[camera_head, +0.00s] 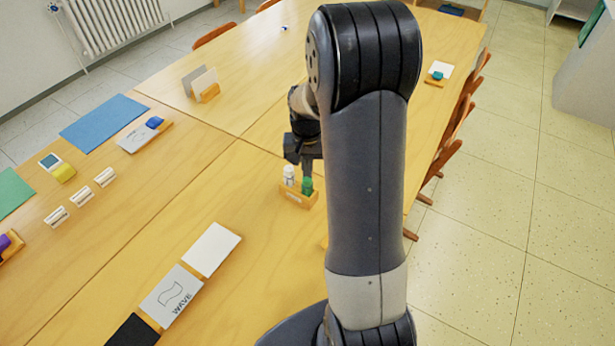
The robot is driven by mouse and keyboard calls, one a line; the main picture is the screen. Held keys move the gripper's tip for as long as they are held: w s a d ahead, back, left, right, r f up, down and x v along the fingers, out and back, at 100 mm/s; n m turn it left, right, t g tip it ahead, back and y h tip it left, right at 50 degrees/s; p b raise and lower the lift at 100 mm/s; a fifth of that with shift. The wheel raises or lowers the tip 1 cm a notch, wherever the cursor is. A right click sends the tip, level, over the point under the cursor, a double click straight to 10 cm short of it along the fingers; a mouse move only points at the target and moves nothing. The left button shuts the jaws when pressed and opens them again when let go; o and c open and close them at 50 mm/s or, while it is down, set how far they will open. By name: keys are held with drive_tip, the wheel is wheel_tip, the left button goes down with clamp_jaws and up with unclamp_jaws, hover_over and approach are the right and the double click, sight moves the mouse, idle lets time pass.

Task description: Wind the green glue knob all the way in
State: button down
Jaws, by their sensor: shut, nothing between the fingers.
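A green glue stick with its green knob (307,186) stands in a small wooden holder (297,199) near the middle of the table. A white stick (289,176) stands beside it on the left in the same holder. My gripper (307,173) points down directly above the green piece. Its fingers are shut, and they look to be at or just over the top of the green piece. At this size I cannot tell whether they touch it. My arm hides the area to the right of the holder.
White card (212,249) and the "WAVE" card (171,296) lie at the front. Blue sheet (103,121), white blocks (81,195) and a yellow-grey item (63,172) lie left. An upright card stand (207,92) is behind. The wood between is clear. Chairs (452,135) line the right edge.

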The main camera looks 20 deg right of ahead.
drive_tip(key=shift+f+b, duration=0.4)
drive_tip(key=shift+f, duration=0.15)
drive_tip(key=shift+r, duration=0.2)
drive_tip(key=shift+r+p, duration=0.35)
drive_tip(key=shift+p, duration=0.1)
drive_tip(key=shift+c, duration=2)
unclamp_jaws()
